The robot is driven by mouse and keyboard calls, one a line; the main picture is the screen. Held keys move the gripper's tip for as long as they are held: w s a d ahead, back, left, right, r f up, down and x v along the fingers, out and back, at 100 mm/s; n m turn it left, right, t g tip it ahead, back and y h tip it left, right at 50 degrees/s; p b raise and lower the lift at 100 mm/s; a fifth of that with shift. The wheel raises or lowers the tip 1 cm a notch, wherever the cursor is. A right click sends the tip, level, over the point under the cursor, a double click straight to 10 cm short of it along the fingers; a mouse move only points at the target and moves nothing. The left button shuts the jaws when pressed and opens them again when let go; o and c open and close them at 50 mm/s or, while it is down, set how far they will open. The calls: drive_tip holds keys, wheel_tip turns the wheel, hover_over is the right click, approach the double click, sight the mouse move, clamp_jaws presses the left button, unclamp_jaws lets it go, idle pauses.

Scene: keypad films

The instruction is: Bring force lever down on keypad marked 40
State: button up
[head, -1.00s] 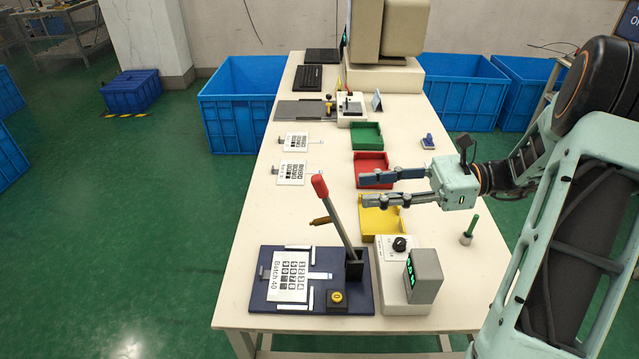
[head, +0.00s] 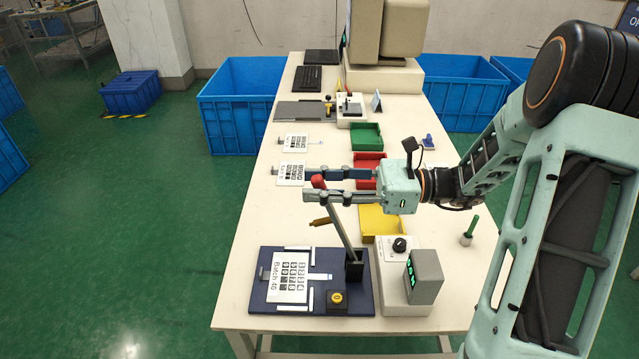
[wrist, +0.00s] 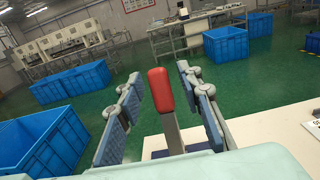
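The keypad film marked Batch 40 (head: 289,279) lies on the dark blue test fixture (head: 262,297) at the front of the table. The force lever (head: 339,222) rises from a black bracket on the fixture and leans up to the left, with a red knob (head: 318,182) on top. My gripper (head: 306,185) is open, with its fingers on either side of the red knob. In the wrist view the knob (wrist: 160,90) stands between the two fingers, with gaps visible on both sides.
A grey display box (head: 424,276) stands right of the fixture. Yellow (head: 381,224), red (head: 364,178) and green (head: 366,136) trays line the table's middle. Two other keypad films (head: 290,173) lie farther back. A green-handled tool (head: 470,229) stands at the right.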

drive_tip(key=shift+c, duration=0.6)
clamp_jaws()
drive_tip(key=shift+a, duration=0.15)
